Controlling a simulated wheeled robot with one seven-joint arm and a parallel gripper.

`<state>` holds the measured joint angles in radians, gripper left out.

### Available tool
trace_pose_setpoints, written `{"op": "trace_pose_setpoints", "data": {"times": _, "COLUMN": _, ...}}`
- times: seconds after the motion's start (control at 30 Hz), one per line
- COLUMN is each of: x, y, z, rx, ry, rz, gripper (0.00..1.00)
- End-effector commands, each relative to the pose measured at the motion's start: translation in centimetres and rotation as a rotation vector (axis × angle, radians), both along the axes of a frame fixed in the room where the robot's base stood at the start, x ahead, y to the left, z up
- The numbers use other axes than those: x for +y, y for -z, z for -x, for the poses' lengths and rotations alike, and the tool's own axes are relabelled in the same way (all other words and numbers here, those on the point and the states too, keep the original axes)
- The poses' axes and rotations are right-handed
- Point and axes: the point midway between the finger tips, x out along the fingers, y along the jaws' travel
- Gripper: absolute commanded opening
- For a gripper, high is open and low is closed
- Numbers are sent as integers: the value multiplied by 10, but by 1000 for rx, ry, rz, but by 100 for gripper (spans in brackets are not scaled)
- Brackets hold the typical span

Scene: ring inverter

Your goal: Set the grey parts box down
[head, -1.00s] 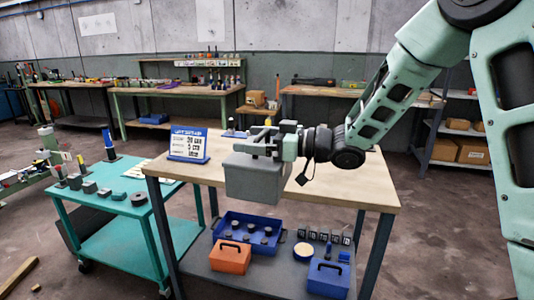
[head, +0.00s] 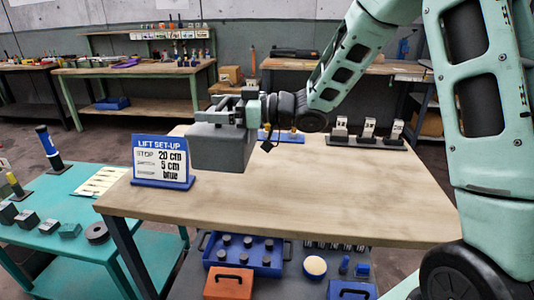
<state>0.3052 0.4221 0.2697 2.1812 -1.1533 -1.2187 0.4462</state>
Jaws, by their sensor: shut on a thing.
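The grey parts box (head: 217,148) hangs from my gripper (head: 235,108) over the left rear part of the wooden workbench (head: 330,200). My gripper is shut on the box near its top. The box looks level. Whether its underside touches the bench top or is a little above it I cannot tell.
A blue-framed sign (head: 162,162) stands at the bench's left, close to the box. A rack with several grey pieces (head: 368,130) stands at the back right. The bench's middle and front are clear. A teal cart (head: 60,215) stands left.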

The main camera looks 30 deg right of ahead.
Motion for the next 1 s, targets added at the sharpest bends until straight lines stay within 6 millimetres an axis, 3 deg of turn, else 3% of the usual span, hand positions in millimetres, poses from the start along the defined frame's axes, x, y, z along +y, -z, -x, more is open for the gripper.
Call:
{"op": "trace_pose_setpoints", "data": {"times": 0.4, "x": 0, "y": 53, "z": 0, "rx": -1, "ry": -1, "rz": -4, "gripper": 22}}
{"op": "trace_pose_setpoints", "data": {"times": 1.0, "x": 1, "y": 98, "z": 0, "rx": -4, "ry": -1, "rz": -3, "gripper": 22}}
